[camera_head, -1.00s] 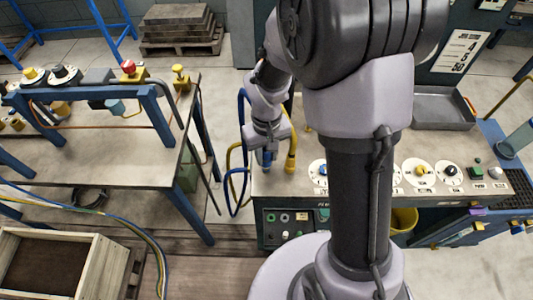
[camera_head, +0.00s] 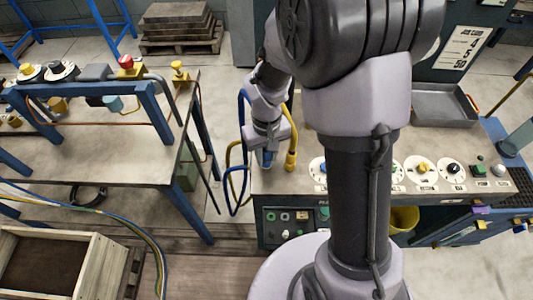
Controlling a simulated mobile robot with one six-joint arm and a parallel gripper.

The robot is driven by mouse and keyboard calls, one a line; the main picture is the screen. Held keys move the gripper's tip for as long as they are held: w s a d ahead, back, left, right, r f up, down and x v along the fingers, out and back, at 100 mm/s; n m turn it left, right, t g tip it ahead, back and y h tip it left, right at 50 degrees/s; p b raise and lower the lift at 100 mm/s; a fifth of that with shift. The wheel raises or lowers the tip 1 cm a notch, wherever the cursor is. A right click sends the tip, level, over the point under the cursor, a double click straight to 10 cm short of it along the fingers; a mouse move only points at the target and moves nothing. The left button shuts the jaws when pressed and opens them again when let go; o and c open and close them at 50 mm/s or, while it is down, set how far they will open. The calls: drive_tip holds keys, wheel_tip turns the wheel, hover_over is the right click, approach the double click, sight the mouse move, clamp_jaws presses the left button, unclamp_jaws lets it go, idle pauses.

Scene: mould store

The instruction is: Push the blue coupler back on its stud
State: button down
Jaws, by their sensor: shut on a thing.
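My gripper (camera_head: 266,150) is at the left end of the control bench (camera_head: 284,184), pointing down. It is shut on the blue coupler (camera_head: 267,160), of which only a small part shows below the jaws. A blue hose (camera_head: 240,120) loops down at the left of the gripper. A yellow coupler (camera_head: 291,160) with a yellow hose stands just right of the gripper. The stud under the blue coupler is hidden, so I cannot tell whether the coupler touches it.
My arm covers the middle of the bench. Dials and knobs (camera_head: 423,168) line its right part, with a grey tray (camera_head: 444,106) behind. A blue-framed table (camera_head: 110,165) stands at left, a wooden crate (camera_head: 60,262) in front of it. A yellow bucket (camera_head: 404,219) sits below the bench.

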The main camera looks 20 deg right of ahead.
drive_tip(key=shift+f+b, duration=0.5)
drive_tip(key=shift+f, duration=0.15)
idle(1.4)
drive_tip(key=c, duration=1)
unclamp_jaws()
drive_tip(key=shift+c, duration=0.2)
wheel_tip(320, 180, up, 17)
drive_tip(key=p, duration=0.7)
drive_tip(key=shift+r, duration=0.2)
